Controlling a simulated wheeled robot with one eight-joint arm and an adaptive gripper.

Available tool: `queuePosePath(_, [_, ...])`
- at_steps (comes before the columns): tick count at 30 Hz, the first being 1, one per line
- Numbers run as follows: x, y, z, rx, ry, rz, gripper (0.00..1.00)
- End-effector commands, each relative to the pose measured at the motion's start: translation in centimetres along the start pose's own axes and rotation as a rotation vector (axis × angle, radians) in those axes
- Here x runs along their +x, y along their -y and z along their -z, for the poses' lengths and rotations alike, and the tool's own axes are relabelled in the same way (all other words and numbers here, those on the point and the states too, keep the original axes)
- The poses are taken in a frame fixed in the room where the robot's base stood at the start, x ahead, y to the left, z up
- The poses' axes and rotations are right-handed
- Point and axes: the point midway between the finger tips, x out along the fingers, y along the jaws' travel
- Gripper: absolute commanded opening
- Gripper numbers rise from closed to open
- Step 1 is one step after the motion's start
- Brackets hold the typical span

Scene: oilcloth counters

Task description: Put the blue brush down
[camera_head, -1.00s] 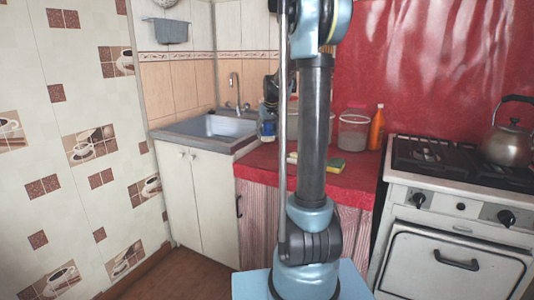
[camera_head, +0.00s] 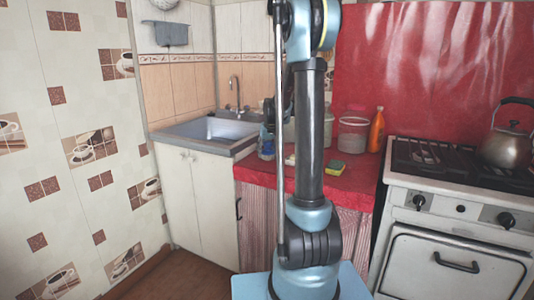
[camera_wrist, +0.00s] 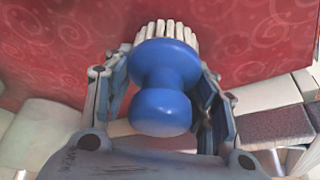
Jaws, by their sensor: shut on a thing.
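The blue brush (camera_wrist: 163,95) has a round blue knob and white bristles (camera_wrist: 168,32). In the wrist view it sits between the two fingers of my gripper (camera_wrist: 162,100), which are closed on its sides. The bristles point toward the top of the picture, over red patterned oilcloth (camera_wrist: 240,50). I cannot tell whether they touch it. In the head view my arm column hides most of the gripper and the brush. The red counter (camera_head: 345,182) stands between sink and stove.
A yellow-green sponge (camera_head: 334,166), a clear jar (camera_head: 353,134) and an orange bottle (camera_head: 377,130) stand on the counter. The sink (camera_head: 215,130) is at left. The stove (camera_head: 460,165) with a kettle (camera_head: 510,145) is at right. Some bare counter shows around the sponge.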

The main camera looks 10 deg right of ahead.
Motion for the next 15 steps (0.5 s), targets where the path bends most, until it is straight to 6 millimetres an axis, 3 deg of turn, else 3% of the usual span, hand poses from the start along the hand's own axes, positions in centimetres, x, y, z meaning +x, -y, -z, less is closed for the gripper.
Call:
queuePosePath(2, [0.13,0.01,-0.04,0.0,0.0,0.0,0.18])
queuePosePath(3, [0.13,0.02,-0.04,0.0,0.0,0.0,0.59])
queuePosePath(5, [0.13,0.05,-0.03,-0.001,0.0,0.0,0.72])
queuePosePath(15, [0.1,0.17,-0.01,-0.002,0.0,0.001,0.72])
